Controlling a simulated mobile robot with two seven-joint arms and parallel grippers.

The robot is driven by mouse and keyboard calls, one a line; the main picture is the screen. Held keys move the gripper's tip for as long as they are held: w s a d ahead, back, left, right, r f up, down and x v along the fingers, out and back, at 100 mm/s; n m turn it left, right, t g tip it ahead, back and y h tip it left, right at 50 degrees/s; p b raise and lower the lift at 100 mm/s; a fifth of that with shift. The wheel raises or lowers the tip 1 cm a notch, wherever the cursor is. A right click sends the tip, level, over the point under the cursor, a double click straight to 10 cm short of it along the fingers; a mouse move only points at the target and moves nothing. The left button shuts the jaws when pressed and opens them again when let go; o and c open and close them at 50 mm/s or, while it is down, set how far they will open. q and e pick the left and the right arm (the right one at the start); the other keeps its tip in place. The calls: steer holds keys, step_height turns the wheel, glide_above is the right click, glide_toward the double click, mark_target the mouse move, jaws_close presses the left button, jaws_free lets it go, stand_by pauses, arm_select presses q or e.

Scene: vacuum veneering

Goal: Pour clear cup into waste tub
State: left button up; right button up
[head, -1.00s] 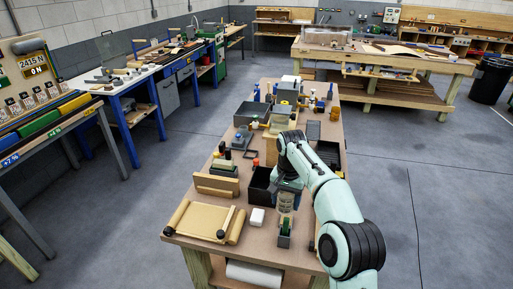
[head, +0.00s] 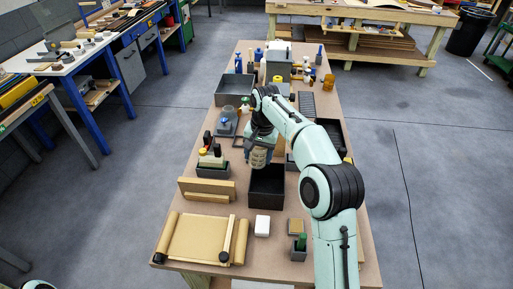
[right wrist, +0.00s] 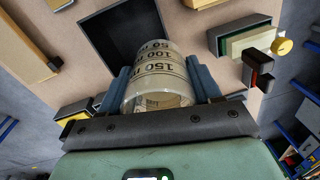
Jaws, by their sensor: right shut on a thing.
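The clear cup (head: 259,157) is in my right gripper (head: 261,143), which is shut around its sides and holds it above the table. In the right wrist view the cup (right wrist: 158,78) shows printed marks of 50, 100 and 150 between the two blue-grey fingers (right wrist: 160,88). I cannot make out its contents or its exact tilt. An open black tub, seemingly the waste tub (head: 267,203), stands just below and right of the cup in the head view; its dark inside also shows beyond the cup in the right wrist view (right wrist: 112,35). My left gripper is out of view.
A wooden stand (head: 207,195) and a small rack with bottles (head: 212,171) stand left of the tub. A tan board with rollers (head: 200,238), a white block (head: 262,226) and a small dark holder (head: 299,252) lie in front. A grey bin (head: 233,90) stands farther back.

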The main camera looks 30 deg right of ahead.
steer(key=shift+s+f+t+y, duration=0.1)
steer(key=shift+f+t+y, duration=0.25)
steer(key=shift+t+y, duration=0.15)
steer(key=f+y, duration=0.1)
steer(key=f+t+y, duration=0.1)
steer(key=w+f+t, duration=0.1)
steer(key=shift+a+y, duration=0.4)
steer(key=shift+f+t+y, duration=0.15)
steer(key=shift+t+y, duration=0.25)
steer(key=shift+t, duration=0.2)
steer(key=shift+w+a+f+t+y, duration=0.1)
steer(key=shift+a+f+t+y, duration=0.1)
steer(key=shift+t+y, duration=0.15)
steer(key=t+y+b, duration=0.1)
steer(key=b, duration=0.2)
steer(key=shift+a+f, duration=0.15)
steer(key=shift+f, duration=0.05)
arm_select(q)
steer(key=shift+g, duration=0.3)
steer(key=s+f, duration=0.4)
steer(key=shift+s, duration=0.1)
arm_select(e)
steer(key=shift+w, duration=0.15)
steer(key=shift+f, duration=0.1)
